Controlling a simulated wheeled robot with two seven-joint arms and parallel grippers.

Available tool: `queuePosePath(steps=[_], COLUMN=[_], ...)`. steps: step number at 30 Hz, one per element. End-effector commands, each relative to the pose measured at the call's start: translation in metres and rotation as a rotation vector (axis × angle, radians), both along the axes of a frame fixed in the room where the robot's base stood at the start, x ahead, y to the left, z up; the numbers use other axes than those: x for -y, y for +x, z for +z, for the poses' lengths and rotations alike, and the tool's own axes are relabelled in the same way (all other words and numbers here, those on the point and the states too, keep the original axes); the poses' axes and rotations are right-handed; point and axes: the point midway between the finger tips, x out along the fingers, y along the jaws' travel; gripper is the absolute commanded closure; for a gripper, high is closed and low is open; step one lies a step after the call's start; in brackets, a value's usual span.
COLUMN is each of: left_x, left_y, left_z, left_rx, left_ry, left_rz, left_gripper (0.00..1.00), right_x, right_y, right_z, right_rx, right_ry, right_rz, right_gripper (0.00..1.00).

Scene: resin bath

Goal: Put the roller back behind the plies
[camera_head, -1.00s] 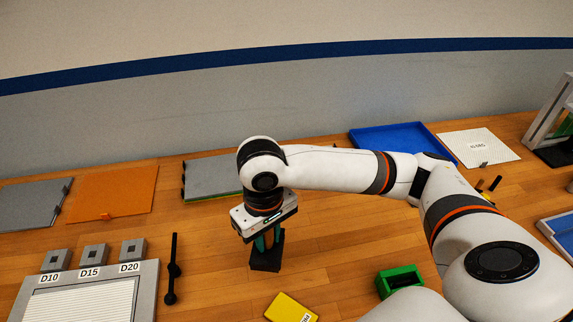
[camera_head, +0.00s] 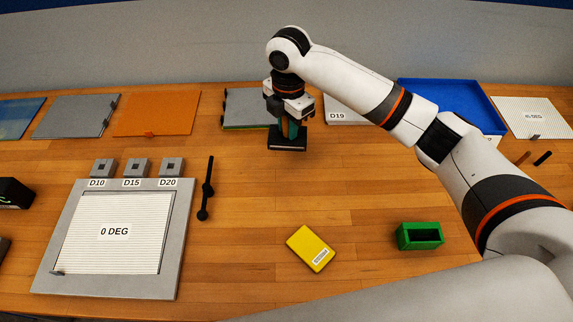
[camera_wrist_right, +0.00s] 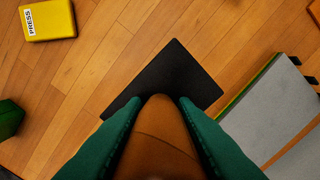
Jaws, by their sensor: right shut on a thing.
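My right gripper (camera_head: 288,128) has its green fingers closed on a brown, rounded handle (camera_wrist_right: 158,140). Under the handle is a flat black rectangular base (camera_wrist_right: 180,72), also seen in the head view (camera_head: 287,145). I cannot tell from its shape whether this is the roller, nor whether its base touches the table. It is in front and to the right of a grey sheet (camera_head: 245,105) with a green edge, at the back of the table. An orange sheet (camera_head: 155,112) and another grey sheet (camera_head: 75,117) lie further left. My left gripper is not in view.
A framed white panel marked 0 DEG (camera_head: 115,270) is front left, with a black knobbed rod (camera_head: 206,185) beside it. A blue tray (camera_head: 440,95) is back right. The middle table is clear.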

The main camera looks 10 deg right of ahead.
Motion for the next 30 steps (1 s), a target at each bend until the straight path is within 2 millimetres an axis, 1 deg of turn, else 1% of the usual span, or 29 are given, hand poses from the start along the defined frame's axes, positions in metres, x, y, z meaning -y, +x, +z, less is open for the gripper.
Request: queuePosePath(steps=[2,4,12,17,22,25,30], left_x=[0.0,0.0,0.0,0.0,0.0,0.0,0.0], left_y=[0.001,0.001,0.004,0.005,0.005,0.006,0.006], left_z=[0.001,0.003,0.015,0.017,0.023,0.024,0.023], left_rx=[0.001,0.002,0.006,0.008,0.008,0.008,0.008], left_ry=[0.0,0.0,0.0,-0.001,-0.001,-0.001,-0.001], left_rz=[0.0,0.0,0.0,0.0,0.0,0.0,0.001], left_gripper=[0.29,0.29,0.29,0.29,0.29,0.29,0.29], right_x=[-0.002,-0.003,-0.003,-0.003,-0.003,-0.003,-0.003], right_y=[0.003,0.004,0.004,0.004,0.004,0.004,0.004], right_z=[0.0,-0.005,-0.052,-0.066,-0.091,-0.099,-0.1], right_rx=[0.0,-0.002,-0.003,-0.002,-0.003,-0.001,0.0], right_ry=[-0.001,-0.004,-0.004,-0.004,-0.004,-0.003,-0.004], right_rz=[0.052,0.077,0.087,0.086,0.086,0.086,0.086], right_gripper=[0.96,0.96,0.96,0.96,0.96,0.96,0.96])
